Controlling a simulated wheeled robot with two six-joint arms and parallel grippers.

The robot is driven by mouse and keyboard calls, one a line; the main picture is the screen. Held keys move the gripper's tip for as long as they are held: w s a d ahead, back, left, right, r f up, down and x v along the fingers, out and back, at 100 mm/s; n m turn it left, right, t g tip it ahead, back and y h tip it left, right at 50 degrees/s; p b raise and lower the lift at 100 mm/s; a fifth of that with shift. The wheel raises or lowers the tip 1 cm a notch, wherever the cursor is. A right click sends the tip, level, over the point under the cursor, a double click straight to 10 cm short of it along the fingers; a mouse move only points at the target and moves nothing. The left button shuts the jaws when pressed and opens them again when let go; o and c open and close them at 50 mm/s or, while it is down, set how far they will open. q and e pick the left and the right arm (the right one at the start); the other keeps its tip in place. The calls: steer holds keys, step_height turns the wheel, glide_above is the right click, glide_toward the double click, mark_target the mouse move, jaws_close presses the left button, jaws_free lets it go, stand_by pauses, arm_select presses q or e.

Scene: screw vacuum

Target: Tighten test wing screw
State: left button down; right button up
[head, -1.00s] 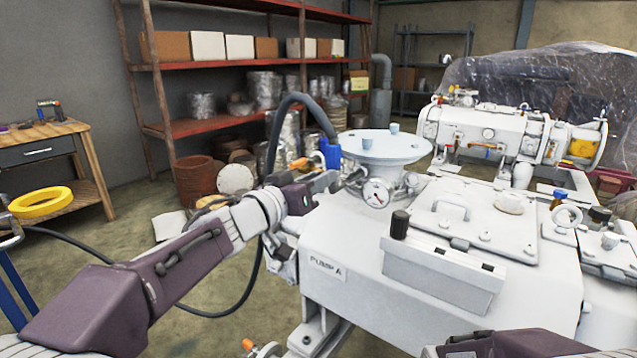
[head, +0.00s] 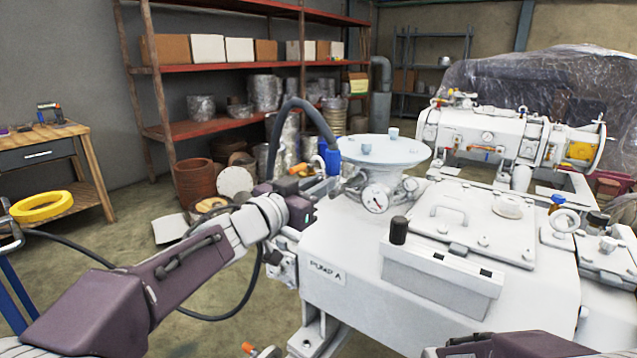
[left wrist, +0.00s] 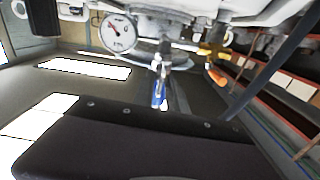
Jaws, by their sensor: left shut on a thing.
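My left gripper (head: 322,188) is at the left side of the white flange port on the pump marked PUMP A (head: 330,262), close to the round pressure gauge (head: 375,199). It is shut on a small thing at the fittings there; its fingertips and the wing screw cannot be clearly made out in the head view. In the left wrist view, the gauge (left wrist: 118,32) shows at upper left. A small metal fitting with a blue end (left wrist: 158,92) hangs near the middle. I cannot tell whether it is the wing screw. My right gripper is out of view.
A dark hose (head: 285,115) arches behind my left gripper to a blue part (head: 333,160). A handle with an orange end (left wrist: 217,75) is right of the fitting in the left wrist view. A red shelf rack (head: 210,128) stands behind. Floor left of the pump is partly clear.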

arm_select(q)
steer(key=m, duration=0.3)
steer(key=shift+d, duration=0.1)
steer(key=shift+s+d+f+m+b, duration=0.2)
steer(key=shift+m+b, duration=0.7)
steer(key=shift+m, duration=2.45)
steer(key=shift+w+a+f+m+b, duration=0.2)
steer(key=shift+m+b, duration=0.75)
steer(key=shift+m, duration=2.45)
steer(key=shift+s+d+f+m+b, duration=0.3)
steer(key=shift+m+b, duration=0.6)
steer(key=shift+m, duration=2.45)
steer(key=shift+w+a, duration=0.1)
steer(key=shift+w, duration=0.05)
steer(key=c, duration=1.6)
jaws_free()
steer(key=shift+a, duration=0.1)
steer(key=shift+r, duration=0.1)
